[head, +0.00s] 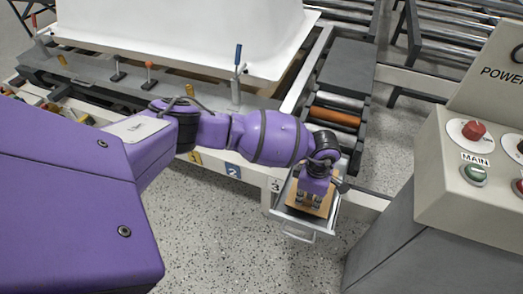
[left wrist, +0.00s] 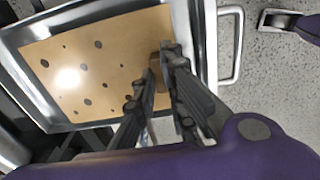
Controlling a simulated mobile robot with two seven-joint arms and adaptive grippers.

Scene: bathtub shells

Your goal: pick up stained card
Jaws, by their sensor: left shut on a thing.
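The stained card (head: 325,208) is tan and lies in a shallow metal tray at the end of my left arm in the head view. In the left wrist view the card (left wrist: 110,70) shows scattered dark spots and a bright glare patch. My left gripper (head: 310,202) points down over the tray. In the left wrist view its fingertips (left wrist: 163,62) are closed at the card's edge nearest the handle, with a bit of brown between them. The card seems to lie in the tray still; any lift cannot be told. My right gripper is not in view.
The metal tray (head: 293,228) has raised rims and a front handle (head: 299,237). A white tub shell (head: 180,30) stands on the frame behind, with upright levers along it. A control panel (head: 470,165) with buttons stands at right. Speckled floor (head: 230,250) is clear in front.

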